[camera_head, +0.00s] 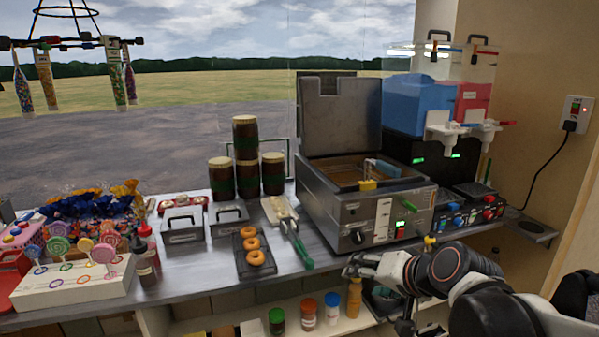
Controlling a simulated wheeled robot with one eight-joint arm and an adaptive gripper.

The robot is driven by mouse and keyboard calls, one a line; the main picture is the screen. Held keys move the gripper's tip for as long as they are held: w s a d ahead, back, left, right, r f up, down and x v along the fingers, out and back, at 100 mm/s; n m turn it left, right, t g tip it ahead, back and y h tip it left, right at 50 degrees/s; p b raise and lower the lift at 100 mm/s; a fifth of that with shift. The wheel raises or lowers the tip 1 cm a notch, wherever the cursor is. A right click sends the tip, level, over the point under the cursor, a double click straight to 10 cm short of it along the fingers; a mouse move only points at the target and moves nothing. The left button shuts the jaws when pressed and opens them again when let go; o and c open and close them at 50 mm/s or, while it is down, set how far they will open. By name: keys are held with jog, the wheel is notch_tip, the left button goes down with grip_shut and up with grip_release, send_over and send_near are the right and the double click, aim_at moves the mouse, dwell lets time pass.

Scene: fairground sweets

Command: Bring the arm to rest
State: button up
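My arm reaches in from the lower right, in front of the counter's front edge. My gripper (358,266) is at its left end, small and dark, just in front of the counter edge and below the fryer (365,220). I see nothing clearly held in it, and its fingers are too small to tell open from shut. The steel fryer stands on the counter (190,278) with its lid raised.
A black tray (243,270) with several doughnuts and green-handled tongs (299,248) lie left of the fryer. Stacked jars (246,180) stand behind. A lollipop stand (75,284) is at left. Bottles (332,307) stand on the shelf below. Slush tanks (420,103) stand at right.

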jog(key=s+d+f+n+g+h, duration=0.1)
jog(key=s+d+n+h, duration=0.1)
jog(key=s, duration=0.6)
jog(key=s+d+f+n+g+h, duration=0.1)
jog(key=s+d+n+h, duration=0.1)
jog(key=s, duration=0.7)
jog(key=shift+d+f+g, duration=0.3)
jog(key=shift+d+f, duration=0.05)
jog(key=shift+d, duration=0.45)
